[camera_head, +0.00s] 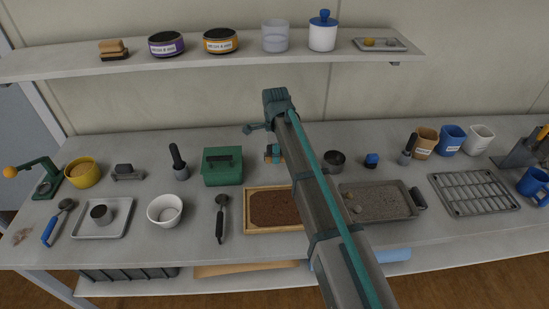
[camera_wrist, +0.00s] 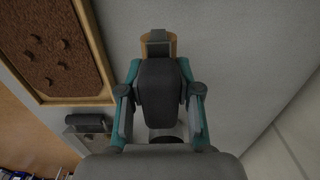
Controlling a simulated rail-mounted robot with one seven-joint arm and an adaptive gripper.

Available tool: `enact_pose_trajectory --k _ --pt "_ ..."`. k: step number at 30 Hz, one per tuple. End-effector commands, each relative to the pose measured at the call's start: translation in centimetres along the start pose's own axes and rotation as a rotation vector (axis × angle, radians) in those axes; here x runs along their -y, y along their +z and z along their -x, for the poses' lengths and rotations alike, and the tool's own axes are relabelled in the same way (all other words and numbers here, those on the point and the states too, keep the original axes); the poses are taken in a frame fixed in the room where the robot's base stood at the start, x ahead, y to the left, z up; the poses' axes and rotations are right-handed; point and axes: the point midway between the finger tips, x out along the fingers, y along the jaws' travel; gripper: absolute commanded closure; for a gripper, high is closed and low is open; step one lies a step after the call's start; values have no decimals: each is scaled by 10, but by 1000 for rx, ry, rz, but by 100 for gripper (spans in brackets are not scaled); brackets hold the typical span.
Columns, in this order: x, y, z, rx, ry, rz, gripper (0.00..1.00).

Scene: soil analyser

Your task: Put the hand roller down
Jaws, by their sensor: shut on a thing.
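My gripper (camera_wrist: 160,112) is shut on the hand roller (camera_wrist: 160,82), a dark grey piece with a tan, wood-coloured part at its far end in the wrist view. One teal finger shows on each side of it. In the head view my gripper (camera_head: 273,154) is mostly hidden behind my arm, low over the bench behind the soil tray. I cannot tell whether the hand roller touches the bench.
The wood-framed soil tray (camera_head: 248,224) lies in front, with the gravel pan (camera_head: 410,212) right of it. A green box (camera_head: 222,167) stands to the left and a dark metal cup (camera_head: 334,161) to the right. A loaded shelf (camera_head: 200,62) runs above.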

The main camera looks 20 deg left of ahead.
Motion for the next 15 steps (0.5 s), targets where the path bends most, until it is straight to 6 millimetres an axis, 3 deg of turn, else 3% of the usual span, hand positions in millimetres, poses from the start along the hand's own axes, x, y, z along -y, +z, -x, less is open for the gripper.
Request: enact_pose_trajectory --k 10,15 --pt "18 2 -19 0 0 0 95" --pt "16 2 -42 0 1 0 95"
